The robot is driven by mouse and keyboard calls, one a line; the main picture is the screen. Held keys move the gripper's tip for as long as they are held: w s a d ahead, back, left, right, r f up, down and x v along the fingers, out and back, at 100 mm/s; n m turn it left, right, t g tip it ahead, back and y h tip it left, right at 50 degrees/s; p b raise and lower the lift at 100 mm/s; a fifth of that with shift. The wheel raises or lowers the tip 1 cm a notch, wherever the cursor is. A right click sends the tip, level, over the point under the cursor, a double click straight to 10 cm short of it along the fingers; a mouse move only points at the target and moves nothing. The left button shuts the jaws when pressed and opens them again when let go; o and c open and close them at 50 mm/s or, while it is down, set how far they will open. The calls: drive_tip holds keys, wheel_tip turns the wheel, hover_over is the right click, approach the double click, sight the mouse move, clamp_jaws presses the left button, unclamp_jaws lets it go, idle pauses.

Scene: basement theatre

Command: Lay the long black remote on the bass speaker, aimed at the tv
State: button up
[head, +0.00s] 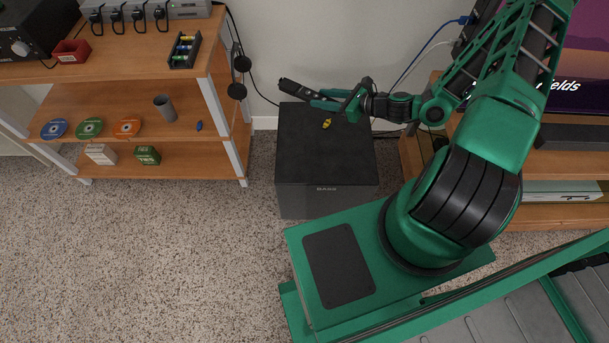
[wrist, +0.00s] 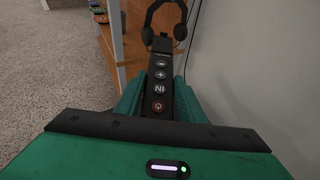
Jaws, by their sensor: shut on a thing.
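My gripper (head: 318,97) is shut on the long black remote (head: 293,88), which sticks out past the fingers to the left. In the wrist view the remote (wrist: 161,76) lies between my green fingers, with its buttons facing the camera and a red power button nearest the palm. The bass speaker (head: 325,165) is a dark box on the floor. My gripper and the remote are over its back edge; the gap is hard to judge. A small yellow object (head: 327,124) lies on its top. The tv (head: 580,60) is at the right, partly hidden by my arm.
A wooden shelf unit (head: 150,68) stands left of the speaker. Headphones (wrist: 163,22) hang at its side, beyond the remote in the wrist view. The tv stand (head: 565,165) is to the right. Cables run along the wall behind. Most of the speaker's top is clear.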

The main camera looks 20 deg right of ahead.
drive_tip(key=s+a+f+n+g+y, duration=0.2)
drive_tip(key=s+a+f+n+g, duration=0.4)
drive_tip(key=s, duration=0.5)
drive_tip(key=s+a+f+n+g+y, duration=0.2)
drive_tip(key=s+f+n+g+y, duration=0.1)
drive_tip(key=s+f, duration=0.6)
hover_over(321, 171)
wheel_tip(321, 171, down, 5)
drive_tip(key=shift+s+f, duration=0.15)
drive_tip(key=shift+f, duration=2)
drive_tip(key=o, duration=1.1)
drive_tip(key=v, duration=1.2)
drive_tip(key=shift+w+r, duration=0.15)
drive_tip(key=shift+w, duration=0.05)
